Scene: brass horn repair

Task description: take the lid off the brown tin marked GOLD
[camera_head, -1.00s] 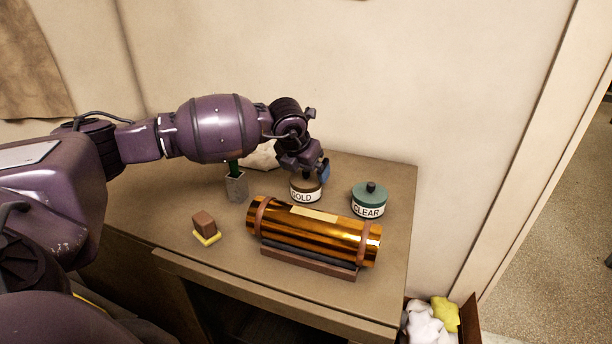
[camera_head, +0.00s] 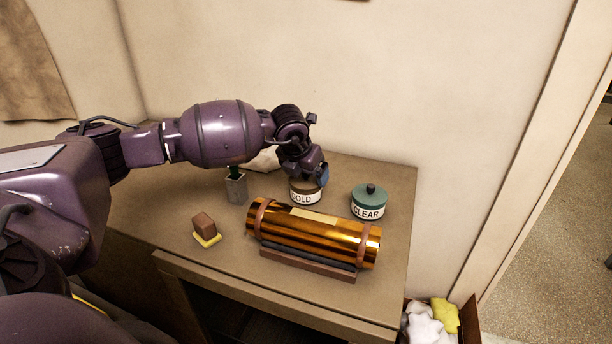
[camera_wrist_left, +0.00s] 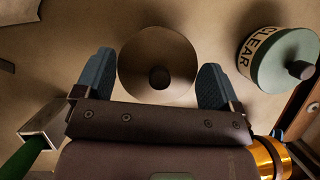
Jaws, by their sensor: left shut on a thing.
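The brown tin marked GOLD (camera_head: 303,197) stands on the table behind the brass tube, its label facing front. Its round brown lid (camera_wrist_left: 140,62) with a dark knob shows from above in the left wrist view. My left gripper (camera_wrist_left: 157,62) points down over the tin, its blue fingers on opposite sides of the lid, shut on it. The lid appears to sit on the tin. In the head view my left gripper (camera_head: 316,177) hides most of the tin's top. My right gripper is not in view.
A green tin marked CLEAR (camera_head: 368,202) stands to the right. The brass tube (camera_head: 315,234) lies strapped on a cradle in front. A grey holder (camera_head: 236,188) and a brown block on a yellow base (camera_head: 205,228) are to the left. The wall is close behind.

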